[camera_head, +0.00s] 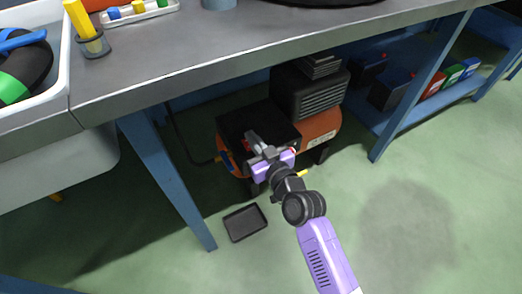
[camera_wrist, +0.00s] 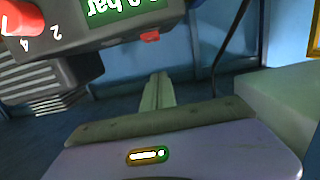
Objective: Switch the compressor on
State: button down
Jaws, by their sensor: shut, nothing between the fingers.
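The compressor (camera_head: 318,128) stands on the floor under the workbench. It has an orange tank, a dark ribbed motor cover and a black box (camera_head: 240,122) at its left. My gripper (camera_head: 254,138) is at the front of this box, its fingers shut and empty; I cannot tell whether they touch it. In the wrist view, the shut fingers (camera_wrist: 158,90) point below a grey housing with a green display (camera_wrist: 120,10) reading in bar, upside down. A small red part (camera_wrist: 150,36) is on the housing's lower edge, close above the fingertips. A red knob (camera_wrist: 20,17) beside numbers is at upper left.
The workbench top (camera_head: 200,60) overhangs the compressor, and a blue leg (camera_head: 165,180) stands to the left. A black tray (camera_head: 245,222) lies on the floor. A blue shelf with boxes (camera_head: 432,108) is at right. Open green floor is at lower right.

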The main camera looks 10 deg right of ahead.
jog(key=shift+x, duration=0.95)
notch_tip(320, 180, down, 4)
jog(key=b, duration=0.2)
jog(key=shift+b, duration=0.4)
jog(key=shift+r, duration=0.1)
